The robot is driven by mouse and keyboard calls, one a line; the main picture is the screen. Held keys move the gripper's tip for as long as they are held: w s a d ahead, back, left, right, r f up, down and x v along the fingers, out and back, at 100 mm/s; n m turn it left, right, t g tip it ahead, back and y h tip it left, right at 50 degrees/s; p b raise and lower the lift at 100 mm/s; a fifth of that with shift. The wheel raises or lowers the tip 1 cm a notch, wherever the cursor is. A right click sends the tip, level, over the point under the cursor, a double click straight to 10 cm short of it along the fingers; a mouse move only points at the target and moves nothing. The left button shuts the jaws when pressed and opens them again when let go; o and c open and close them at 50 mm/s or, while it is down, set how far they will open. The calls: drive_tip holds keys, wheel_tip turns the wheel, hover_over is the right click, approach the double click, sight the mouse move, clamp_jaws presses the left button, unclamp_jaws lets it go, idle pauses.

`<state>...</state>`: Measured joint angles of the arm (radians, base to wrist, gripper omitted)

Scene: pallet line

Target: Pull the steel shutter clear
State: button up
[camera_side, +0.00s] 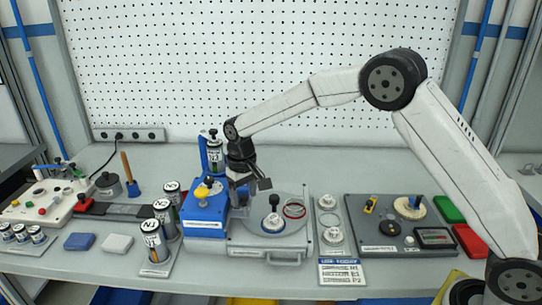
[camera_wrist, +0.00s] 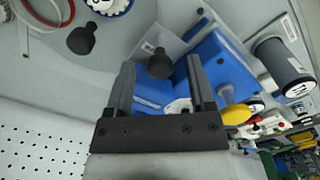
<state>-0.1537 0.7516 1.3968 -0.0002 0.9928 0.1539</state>
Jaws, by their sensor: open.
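My gripper (camera_side: 250,186) is open above the seam between a blue housing (camera_side: 203,217) and a grey fixture (camera_side: 262,240). In the wrist view a black knob (camera_wrist: 160,66) shows between the spread fingers, apart from both. It stands by a flat grey steel plate (camera_wrist: 172,40) beside the blue housing (camera_wrist: 222,62); this looks like the shutter, partly hidden by the knob and fingers. In the side view my gripper hides most of this spot. A yellow knob (camera_side: 203,191) stands on the blue housing and also shows right of the fingers in the wrist view (camera_wrist: 236,114).
A black-knobbed round part (camera_side: 273,222) and a red ring (camera_side: 294,208) sit on the grey fixture. Labelled canisters (camera_side: 154,243) stand left of the housing, and one (camera_side: 214,153) stands behind it. A dark panel (camera_side: 385,240) lies to the right.

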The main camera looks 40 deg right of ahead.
clamp_jaws()
idle(1.4)
